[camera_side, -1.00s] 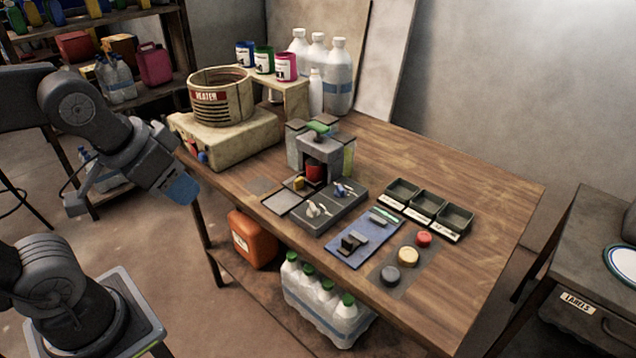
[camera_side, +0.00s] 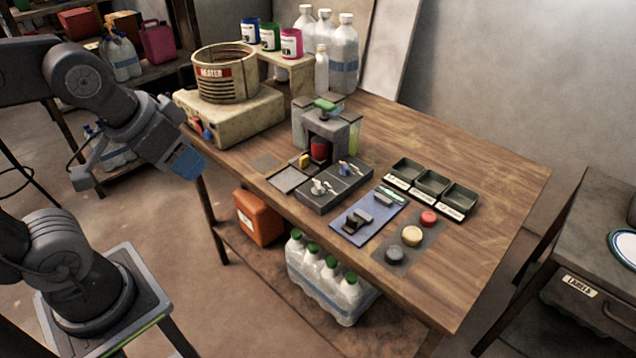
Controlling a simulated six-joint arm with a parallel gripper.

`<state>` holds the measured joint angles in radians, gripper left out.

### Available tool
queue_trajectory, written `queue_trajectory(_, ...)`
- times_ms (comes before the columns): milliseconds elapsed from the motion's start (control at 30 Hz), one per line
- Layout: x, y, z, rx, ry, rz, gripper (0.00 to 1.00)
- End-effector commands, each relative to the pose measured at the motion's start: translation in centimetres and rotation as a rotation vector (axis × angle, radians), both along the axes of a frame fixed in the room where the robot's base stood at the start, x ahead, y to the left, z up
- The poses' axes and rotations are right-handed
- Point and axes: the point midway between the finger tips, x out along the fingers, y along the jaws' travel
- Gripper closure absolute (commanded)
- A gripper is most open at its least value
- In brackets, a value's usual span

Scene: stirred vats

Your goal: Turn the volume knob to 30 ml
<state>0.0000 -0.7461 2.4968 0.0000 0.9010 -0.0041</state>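A dark control panel (camera_side: 316,204) lies on the wooden table in front of a small grey machine (camera_side: 324,135). It carries two pale-handled knobs, a front-left knob (camera_side: 320,187) and a back-right knob (camera_side: 346,168) with some blue on it. Their labels and scale marks are too small to read, so I cannot tell which is the volume knob or its setting. My gripper (camera_side: 186,163), with a blue end part, hangs left of the table, well apart from both knobs. Nothing shows held in it. Its finger opening cannot be made out from this side.
A heater (camera_side: 230,108) stands at the table's back left. A blue plate (camera_side: 350,228) with dark parts lies right of the panel, beside grey, yellow and red buttons (camera_side: 411,237). Three black bins (camera_side: 459,200) stand behind. The table's right part is clear.

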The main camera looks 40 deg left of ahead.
Motion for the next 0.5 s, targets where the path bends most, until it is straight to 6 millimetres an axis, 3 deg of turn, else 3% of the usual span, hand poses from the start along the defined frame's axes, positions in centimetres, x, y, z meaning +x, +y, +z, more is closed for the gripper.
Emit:
queue_trajectory(167, 2.4, 0.0, 1.0, -0.04, 0.048, 0.081, 0.62)
queue_trajectory(333, 7.9, 0.1, 2.0, -0.116, 0.142, 0.263, 0.62)
queue_trajectory(500, 14.0, 0.1, 1.2, -0.18, 0.239, 0.469, 0.62)
